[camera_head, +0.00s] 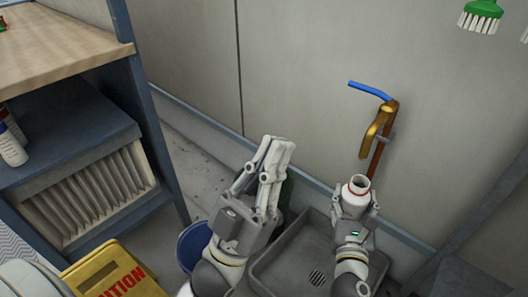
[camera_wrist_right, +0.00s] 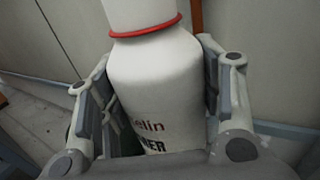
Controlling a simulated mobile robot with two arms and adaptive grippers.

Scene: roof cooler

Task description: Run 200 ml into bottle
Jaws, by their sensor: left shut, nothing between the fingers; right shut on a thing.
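A white bottle (camera_head: 356,194) with a red ring at its neck is held upright in my right gripper (camera_head: 354,205), below the tap. The bottle (camera_wrist_right: 165,85) fills the middle of the right wrist view, between both fingers, with dark and red lettering low on it. The brass tap (camera_head: 379,128) with a blue lever (camera_head: 369,90) stands on a copper pipe against the wall. The bottle's mouth is open and looks just under the spout; I cannot tell if they line up. No water shows. My left gripper (camera_head: 277,147) is shut and empty, left of the tap.
A grey floor basin (camera_head: 288,262) with a drain lies below the grippers. A blue bucket (camera_head: 192,246) stands left of it, near a yellow caution sign (camera_head: 112,272). A shelf unit (camera_head: 75,57) fills the left. A green brush (camera_head: 481,14) hangs upper right.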

